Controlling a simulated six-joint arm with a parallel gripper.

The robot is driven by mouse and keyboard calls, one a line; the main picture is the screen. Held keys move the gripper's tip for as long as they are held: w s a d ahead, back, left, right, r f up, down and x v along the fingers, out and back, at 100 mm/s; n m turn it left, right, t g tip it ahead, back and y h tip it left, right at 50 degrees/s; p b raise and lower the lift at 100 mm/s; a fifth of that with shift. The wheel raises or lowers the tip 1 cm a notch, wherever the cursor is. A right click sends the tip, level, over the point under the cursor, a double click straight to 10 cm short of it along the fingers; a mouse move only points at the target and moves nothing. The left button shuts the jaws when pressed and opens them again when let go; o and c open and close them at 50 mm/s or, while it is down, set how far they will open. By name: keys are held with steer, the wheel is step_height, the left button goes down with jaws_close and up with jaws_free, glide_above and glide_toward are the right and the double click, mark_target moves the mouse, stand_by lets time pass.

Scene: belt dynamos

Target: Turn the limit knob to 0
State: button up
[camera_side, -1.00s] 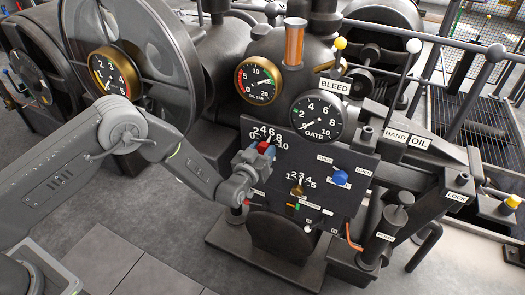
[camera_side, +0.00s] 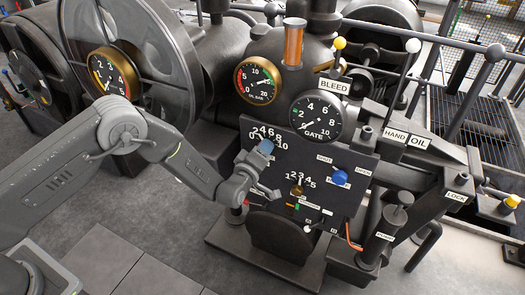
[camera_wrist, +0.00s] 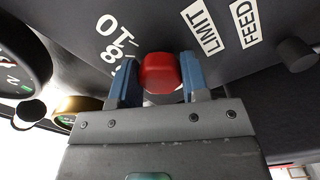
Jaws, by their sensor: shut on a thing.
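The red limit knob (camera_wrist: 158,73) sits on the dark panel (camera_side: 330,205), beside the LIMIT label (camera_wrist: 201,28) and part of its white number scale (camera_wrist: 115,45) in the wrist view. My gripper (camera_wrist: 156,80) is shut on the knob, with one blue finger on each side of it. In the side view my gripper (camera_side: 262,150) reaches the panel's upper left, and a blue finger hides the red knob. The scale (camera_side: 267,136) from 0 to 10 shows above the finger. I cannot see where the knob's pointer stands.
A brass knob (camera_side: 297,190) with its own scale and a blue knob (camera_side: 340,177) stand to the right on the panel. The GATE dial (camera_side: 316,117) is above it. Levers and rails stand farther right. In the wrist view a dark knob (camera_wrist: 296,55) is at the right.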

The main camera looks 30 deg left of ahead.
steer(key=n, duration=0.4)
steer(key=shift+n, duration=1.8)
steer(key=o, duration=0.9)
steer(key=s, duration=1.3)
steer(key=shift+s, duration=0.4)
steer(key=shift+r, duration=0.1)
